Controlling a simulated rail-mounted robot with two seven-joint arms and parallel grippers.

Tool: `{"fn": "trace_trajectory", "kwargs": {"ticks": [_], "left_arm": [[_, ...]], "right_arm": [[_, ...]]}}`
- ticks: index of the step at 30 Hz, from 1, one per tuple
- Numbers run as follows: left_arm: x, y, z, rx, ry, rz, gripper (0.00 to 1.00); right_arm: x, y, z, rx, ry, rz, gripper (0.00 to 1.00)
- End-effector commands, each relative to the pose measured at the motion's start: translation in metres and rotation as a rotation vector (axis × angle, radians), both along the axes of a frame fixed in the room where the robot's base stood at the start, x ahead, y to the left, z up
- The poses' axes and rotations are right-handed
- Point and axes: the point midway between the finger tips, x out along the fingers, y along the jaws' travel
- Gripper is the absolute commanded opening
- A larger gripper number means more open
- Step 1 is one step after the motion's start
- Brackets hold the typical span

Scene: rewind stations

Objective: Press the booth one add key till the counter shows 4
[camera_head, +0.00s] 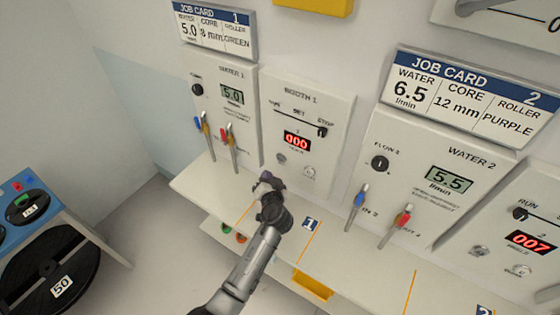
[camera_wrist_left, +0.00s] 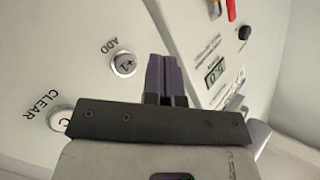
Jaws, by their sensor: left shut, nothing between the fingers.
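The booth one panel (camera_head: 318,112) is a white wall unit whose red counter (camera_head: 297,141) reads 000. Its round silver add key (camera_head: 281,158) is the left of two keys, with the clear key (camera_head: 309,172) to its right. My left gripper (camera_head: 267,180) is shut and empty, just below the add key in the head view. In the wrist view its purple fingertips (camera_wrist_left: 163,62) are beside the add key, not over it. My right gripper is out of view.
The water 1 panel (camera_head: 228,125) with blue and red levers stands left of booth one. The water 2 panel (camera_head: 430,185) with two levers stands right. A white shelf (camera_head: 205,180) runs below. A dark reel (camera_head: 50,270) is at lower left.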

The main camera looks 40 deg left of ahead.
Motion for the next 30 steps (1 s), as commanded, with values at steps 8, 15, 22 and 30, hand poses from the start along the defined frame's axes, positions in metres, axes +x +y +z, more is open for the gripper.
{"fn": "trace_trajectory", "kwargs": {"ticks": [8, 15, 22, 30], "left_arm": [[0.030, 0.002, -0.004, 0.001, 0.000, 0.001, 0.00], [0.043, 0.003, -0.001, 0.001, 0.000, 0.001, 0.00], [0.045, 0.003, 0.000, 0.001, 0.001, 0.000, 0.00], [0.045, 0.003, 0.000, 0.001, 0.001, 0.000, 0.00]], "right_arm": [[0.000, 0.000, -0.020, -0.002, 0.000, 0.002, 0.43], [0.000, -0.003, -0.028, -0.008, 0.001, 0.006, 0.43], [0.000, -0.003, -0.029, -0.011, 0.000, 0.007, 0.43], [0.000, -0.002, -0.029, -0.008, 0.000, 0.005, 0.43]]}}
